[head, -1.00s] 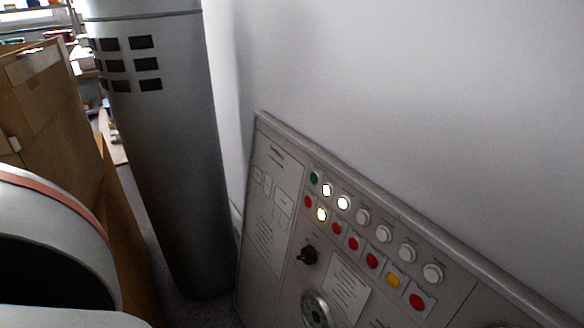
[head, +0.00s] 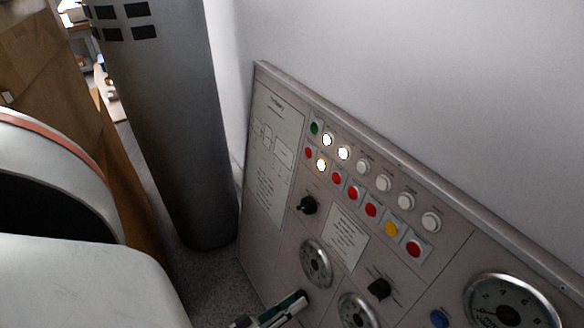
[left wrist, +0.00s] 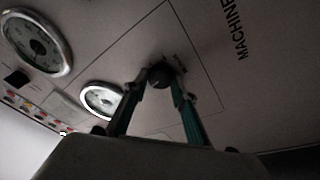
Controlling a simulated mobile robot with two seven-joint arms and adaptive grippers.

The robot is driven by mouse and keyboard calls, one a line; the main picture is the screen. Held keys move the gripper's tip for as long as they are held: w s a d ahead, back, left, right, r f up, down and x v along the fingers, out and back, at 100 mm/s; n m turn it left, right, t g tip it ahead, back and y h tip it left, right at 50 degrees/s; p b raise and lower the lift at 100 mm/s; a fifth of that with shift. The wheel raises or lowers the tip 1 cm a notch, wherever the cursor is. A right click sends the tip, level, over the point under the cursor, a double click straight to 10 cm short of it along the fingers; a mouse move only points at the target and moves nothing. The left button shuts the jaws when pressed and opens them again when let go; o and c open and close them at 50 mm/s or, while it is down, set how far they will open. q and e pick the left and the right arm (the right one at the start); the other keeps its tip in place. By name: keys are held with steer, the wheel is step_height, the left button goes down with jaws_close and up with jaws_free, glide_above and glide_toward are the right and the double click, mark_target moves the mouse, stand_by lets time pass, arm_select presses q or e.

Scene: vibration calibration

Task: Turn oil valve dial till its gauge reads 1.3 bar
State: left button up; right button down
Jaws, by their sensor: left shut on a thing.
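In the left wrist view a dark round knob (left wrist: 160,76) sits on the grey panel, between the two fingers of my left gripper (left wrist: 158,80), which is shut on it. The label beside the knob is too small to read. In the head view my left gripper (head: 292,302) shows at the bottom, against the panel's lower left; the knob is hidden there. Two smaller gauges (head: 316,263) (head: 357,311) and a large gauge (head: 512,304) are on the panel. Their readings are too small or dark to tell. My right gripper is not in view.
The tilted control panel (head: 270,210) carries rows of lit and red buttons, a black switch (head: 307,205), another black knob (head: 379,289) and a blue button (head: 439,318). A grey column (head: 170,130) and cardboard boxes (head: 30,60) stand left. A white wall is behind.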

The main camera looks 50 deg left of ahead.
arm_select(q)
steer(key=shift+n+y, duration=0.3)
steer(key=shift+n, duration=0.7)
steer(key=o, duration=1.1)
step_height(320, 180, up, 10)
